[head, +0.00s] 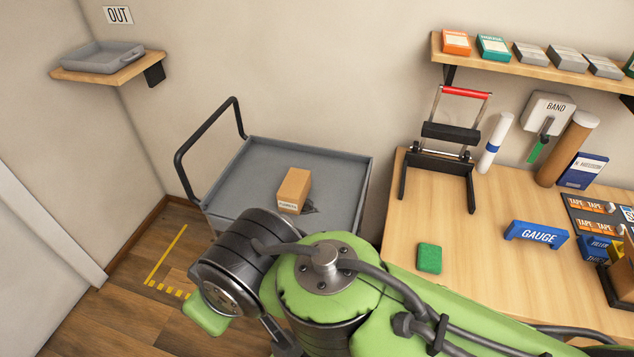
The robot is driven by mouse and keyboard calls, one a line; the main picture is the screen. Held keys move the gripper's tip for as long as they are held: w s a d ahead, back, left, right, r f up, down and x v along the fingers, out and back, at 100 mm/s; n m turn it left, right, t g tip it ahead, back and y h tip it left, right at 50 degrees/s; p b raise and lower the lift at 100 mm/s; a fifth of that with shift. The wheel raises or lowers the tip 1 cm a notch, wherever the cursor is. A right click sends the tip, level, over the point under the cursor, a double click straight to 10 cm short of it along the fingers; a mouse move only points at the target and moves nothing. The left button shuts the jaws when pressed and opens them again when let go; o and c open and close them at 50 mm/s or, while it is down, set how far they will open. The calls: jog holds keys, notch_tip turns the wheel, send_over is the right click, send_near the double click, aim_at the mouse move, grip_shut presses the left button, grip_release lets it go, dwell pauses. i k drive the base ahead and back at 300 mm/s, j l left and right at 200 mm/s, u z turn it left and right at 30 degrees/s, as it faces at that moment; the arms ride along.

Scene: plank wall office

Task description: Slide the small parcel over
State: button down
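The small parcel is a brown cardboard box (294,188) with a white label on its near face. It lies on the grey tray top of a cart (238,184), right of the tray's middle. My green and black arm crosses the front of the view and covers the near part of the cart. My gripper cannot be made out; the arm hides that area. A small dark patch shows on the tray at the parcel's near right; I cannot tell whether it is shadow or part of my gripper.
The cart has a raised rim and a black handle (178,160) at left. A wooden workbench (480,262) with a green block (429,258) stands close at right.

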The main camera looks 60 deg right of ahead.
aim_at(295, 190)
jog(key=z, duration=1.7)
jog(key=i+j+u, duration=0.3)
jog(key=i+j, duration=0.2)
jog(key=i, duration=0.1)
